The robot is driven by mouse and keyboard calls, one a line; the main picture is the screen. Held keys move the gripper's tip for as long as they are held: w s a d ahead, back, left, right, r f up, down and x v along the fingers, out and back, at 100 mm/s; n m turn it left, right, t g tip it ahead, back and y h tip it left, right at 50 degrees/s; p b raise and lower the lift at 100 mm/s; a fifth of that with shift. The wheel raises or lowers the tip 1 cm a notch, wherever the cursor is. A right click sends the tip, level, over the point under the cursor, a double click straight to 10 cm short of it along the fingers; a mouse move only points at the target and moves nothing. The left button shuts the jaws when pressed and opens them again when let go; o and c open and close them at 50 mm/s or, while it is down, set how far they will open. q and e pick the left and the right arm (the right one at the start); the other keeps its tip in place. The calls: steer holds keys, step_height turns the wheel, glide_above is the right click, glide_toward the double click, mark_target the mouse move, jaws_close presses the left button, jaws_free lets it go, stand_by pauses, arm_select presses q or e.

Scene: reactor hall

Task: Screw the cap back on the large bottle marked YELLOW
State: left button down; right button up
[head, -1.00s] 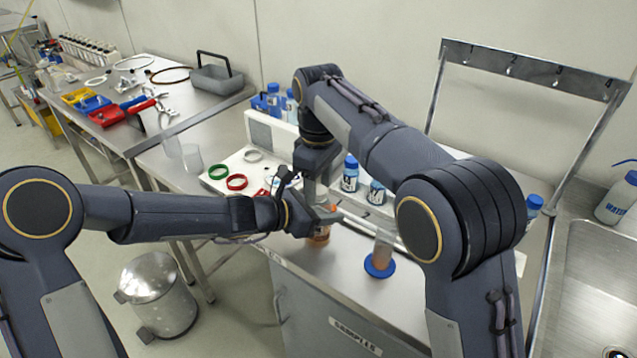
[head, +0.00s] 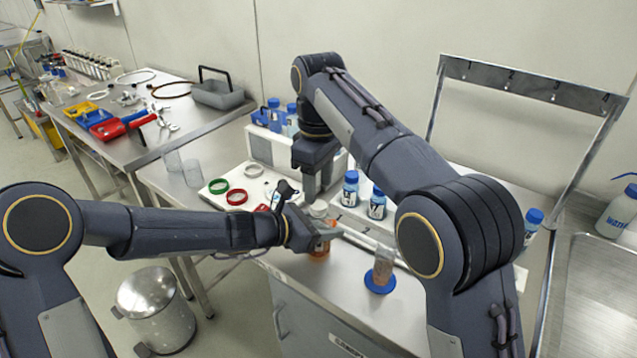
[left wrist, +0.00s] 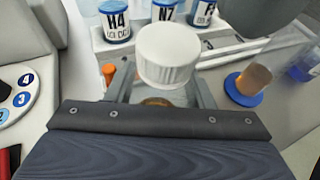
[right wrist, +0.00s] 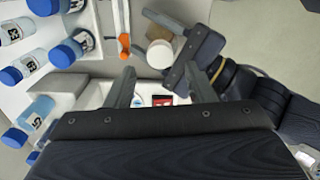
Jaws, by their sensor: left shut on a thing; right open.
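A bottle with orange-brown content (head: 319,248) stands upright at the bench's front edge. No YELLOW marking can be read on it. A ribbed white cap (left wrist: 168,55) sits on its top and looks level; how tightly it is seated I cannot tell. The cap also shows in the right wrist view (right wrist: 160,53). My left gripper (head: 322,232) is shut around the bottle below the cap. My right gripper (right wrist: 161,88) is open and empty, pointing down above the cap and clear of it.
Blue-capped bottles (head: 351,188) stand in a white rack just behind. A glass cylinder on a blue base (head: 380,280) stands close at right. A white board with green and red rings (head: 237,196) lies at left. A metal frame (head: 530,76) and a sink are at right.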

mark_target(319, 205)
step_height(319, 205, up, 4)
steer(key=n, duration=0.3)
steer(key=shift+f, duration=0.25)
steer(key=shift+f, duration=0.1)
steer(key=shift+f, duration=3.95)
steer(key=shift+c, duration=0.4)
steer(key=c, duration=0.9)
steer(key=m, duration=0.3)
steer(key=shift+c, duration=0.2)
